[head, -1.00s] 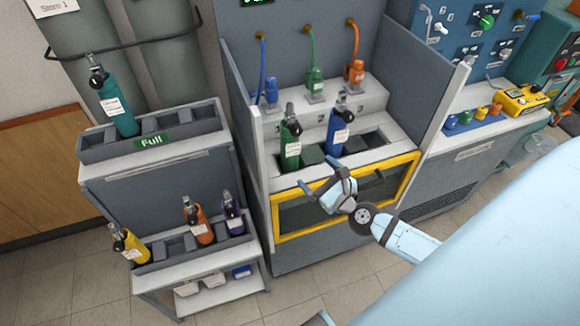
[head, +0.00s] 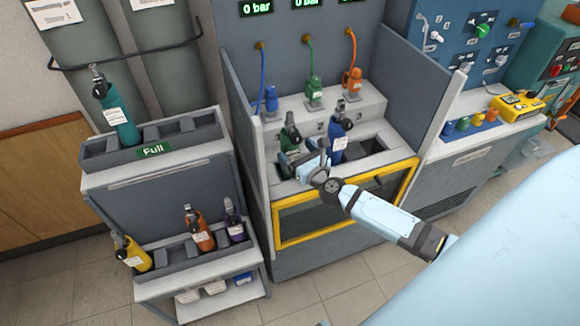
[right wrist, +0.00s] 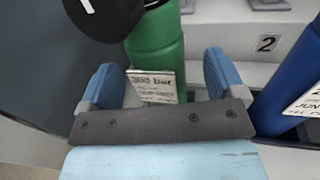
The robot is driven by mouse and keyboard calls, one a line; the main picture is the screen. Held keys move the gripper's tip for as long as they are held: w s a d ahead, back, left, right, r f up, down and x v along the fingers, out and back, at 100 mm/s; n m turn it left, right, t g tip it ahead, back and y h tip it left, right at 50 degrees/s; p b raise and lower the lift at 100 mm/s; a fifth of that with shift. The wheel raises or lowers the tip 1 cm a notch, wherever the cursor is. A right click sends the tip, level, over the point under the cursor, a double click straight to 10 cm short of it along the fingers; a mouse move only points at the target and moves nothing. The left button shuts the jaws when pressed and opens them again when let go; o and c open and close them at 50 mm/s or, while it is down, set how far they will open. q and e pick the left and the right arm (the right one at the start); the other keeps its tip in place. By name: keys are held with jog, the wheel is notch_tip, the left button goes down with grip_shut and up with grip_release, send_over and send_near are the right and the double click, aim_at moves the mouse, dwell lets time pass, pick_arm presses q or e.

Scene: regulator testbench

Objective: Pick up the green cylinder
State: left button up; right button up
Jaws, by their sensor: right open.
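The green cylinder (head: 291,137), with a black valve on top, stands upright in the left slot of the test bench. My right gripper (head: 304,158) is open in front of it and partly hides its lower body. In the right wrist view the green cylinder (right wrist: 155,55) stands between the two blue fingers of my right gripper (right wrist: 163,66), one on each side. Its white label shows low between them. I cannot tell whether either finger touches it. My left gripper is not in view.
A blue cylinder (head: 338,137) stands close on the right of the green one, also in the right wrist view (right wrist: 290,90). Grey side panels (head: 240,120) flank the bench. A rack (head: 195,134) at left holds a teal cylinder (head: 117,117); yellow, orange and purple ones stand lower.

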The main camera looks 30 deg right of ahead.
jog(key=w, duration=0.3)
jog(key=shift+w+a, duration=0.1)
jog(key=shift+w, duration=0.1)
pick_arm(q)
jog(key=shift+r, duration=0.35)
pick_arm(e)
jog(key=shift+c, duration=0.3)
jog(key=c, duration=1.1)
jog(key=shift+r, duration=0.15)
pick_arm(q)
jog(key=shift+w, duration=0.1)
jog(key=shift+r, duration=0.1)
pick_arm(e)
jog(key=shift+r, duration=0.1)
